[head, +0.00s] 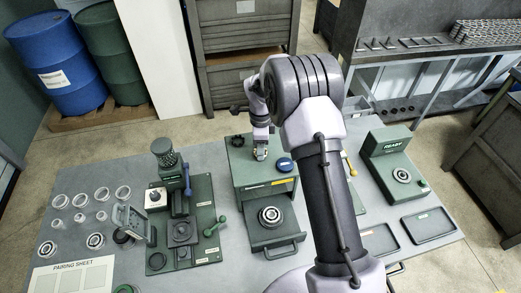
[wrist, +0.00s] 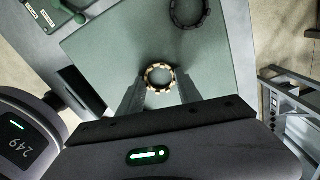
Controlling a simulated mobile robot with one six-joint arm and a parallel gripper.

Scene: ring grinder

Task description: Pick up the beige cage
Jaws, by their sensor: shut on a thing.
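The beige cage (wrist: 160,68) is a small notched ring in the wrist view, above or on the green top of a machine (wrist: 105,45); I cannot tell if it touches that surface. My gripper (wrist: 160,80) has its two fingers on either side of the ring and is shut on it. In the head view, my gripper (head: 261,153) points down over the green machine top (head: 245,172), with a bit of the cage's beige colour at its tips.
A dark cage (wrist: 188,12) lies on the same green top, and a blue round piece (head: 285,164) lies to the right. An open drawer (head: 272,233) with a ring is below. Fixtures stand left (head: 182,230) and a green READY machine (head: 392,160) right.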

